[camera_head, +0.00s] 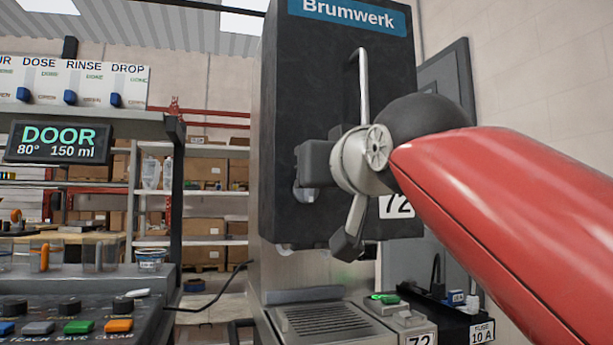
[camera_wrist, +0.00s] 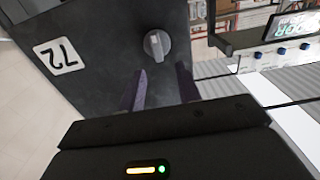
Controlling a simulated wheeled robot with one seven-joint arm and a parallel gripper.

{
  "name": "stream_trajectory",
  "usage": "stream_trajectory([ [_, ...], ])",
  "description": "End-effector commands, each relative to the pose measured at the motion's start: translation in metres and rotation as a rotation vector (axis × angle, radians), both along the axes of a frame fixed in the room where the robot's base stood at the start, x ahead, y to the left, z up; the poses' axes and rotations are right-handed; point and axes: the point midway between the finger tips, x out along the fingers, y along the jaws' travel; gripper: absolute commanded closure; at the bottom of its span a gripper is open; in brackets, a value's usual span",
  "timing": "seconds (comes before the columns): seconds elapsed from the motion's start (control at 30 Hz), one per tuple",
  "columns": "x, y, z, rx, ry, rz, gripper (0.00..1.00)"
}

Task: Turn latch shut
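The latch looks like a round grey knob (camera_wrist: 157,46) with a raised lighter bar across its middle. It sits on the dark front panel of the dispenser (camera_head: 310,100). In the head view a grey part of the knob (camera_head: 304,193) shows low behind my gripper, which hides the rest. My gripper (camera_wrist: 160,72) is open and empty in the wrist view, its two dark fingers apart. They point at the panel, and the knob shows just beyond their tips, roughly in line with the gap. No contact shows. In the head view my gripper's dark body (camera_head: 316,163) is in front of the panel.
A "72" label (camera_wrist: 59,56) is beside the knob on the panel. Below the panel are a drip tray (camera_head: 325,320) and a green button (camera_head: 384,298). A control desk (camera_head: 75,325) and a "DOOR 80° 150 ml" display (camera_head: 58,143) stand left.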

Motion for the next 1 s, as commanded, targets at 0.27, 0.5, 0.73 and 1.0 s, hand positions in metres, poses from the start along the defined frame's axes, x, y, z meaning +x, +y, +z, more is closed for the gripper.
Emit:
stream_trajectory([
  [0.27, 0.035, 0.010, 0.000, -0.001, 0.002, 0.000, 0.66],
  [0.5, 0.038, 0.011, 0.000, 0.000, 0.000, -0.001, 0.66],
  [0.73, 0.038, 0.011, 0.000, 0.000, 0.001, -0.001, 0.83],
  [1.0, 0.038, 0.011, 0.000, -0.001, 0.001, -0.001, 1.00],
])
